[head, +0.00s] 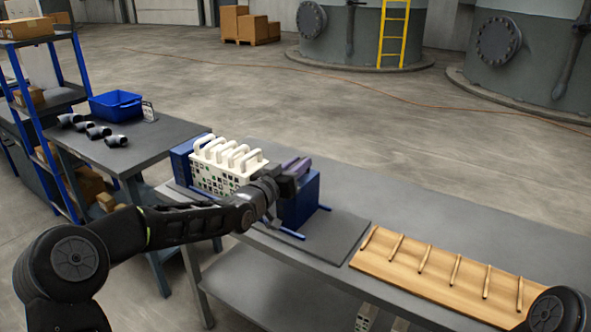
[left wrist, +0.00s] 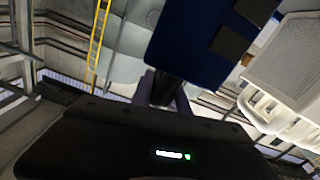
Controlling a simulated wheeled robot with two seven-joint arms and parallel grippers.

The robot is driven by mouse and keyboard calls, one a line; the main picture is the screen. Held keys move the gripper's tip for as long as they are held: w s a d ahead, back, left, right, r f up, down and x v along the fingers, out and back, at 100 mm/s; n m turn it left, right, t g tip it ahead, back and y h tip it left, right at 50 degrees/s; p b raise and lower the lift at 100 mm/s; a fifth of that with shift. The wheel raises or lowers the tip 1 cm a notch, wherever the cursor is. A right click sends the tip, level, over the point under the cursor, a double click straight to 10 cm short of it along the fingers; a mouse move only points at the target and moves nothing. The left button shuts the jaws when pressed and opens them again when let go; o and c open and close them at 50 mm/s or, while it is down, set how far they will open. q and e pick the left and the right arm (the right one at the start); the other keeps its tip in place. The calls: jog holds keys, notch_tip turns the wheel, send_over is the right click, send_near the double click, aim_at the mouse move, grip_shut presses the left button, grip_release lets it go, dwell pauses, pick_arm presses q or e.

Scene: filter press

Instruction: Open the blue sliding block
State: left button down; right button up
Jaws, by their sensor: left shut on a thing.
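The blue sliding block (head: 303,203) stands upright on the press at the right end of the row of white filter plates (head: 222,178). My left gripper (head: 292,172) reaches across its upper part and is shut on it. In the left wrist view, the blue block (left wrist: 192,42) rises just beyond the gripper's fingers (left wrist: 165,92), and a white plate (left wrist: 290,65) shows to its right. The arm and gripper hide part of the block and its gap to the plates. My right gripper is not in view.
A blue fixed end (head: 183,160) stands left of the plates. The press sits on a dark mat (head: 335,240) with bare room right of the block. A wooden board (head: 440,272) with several pegs lies farther right. A blue bin (head: 115,105) and dark pipe fittings (head: 98,131) are on the left table.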

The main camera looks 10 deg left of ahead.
pick_arm(q)
jog(key=shift+a, duration=0.1)
jog(key=c, duration=1.3)
grip_release()
jog(key=shift+b+v, duration=0.35)
jog(key=shift+v, duration=3.5)
jog(key=shift+s, duration=0.1)
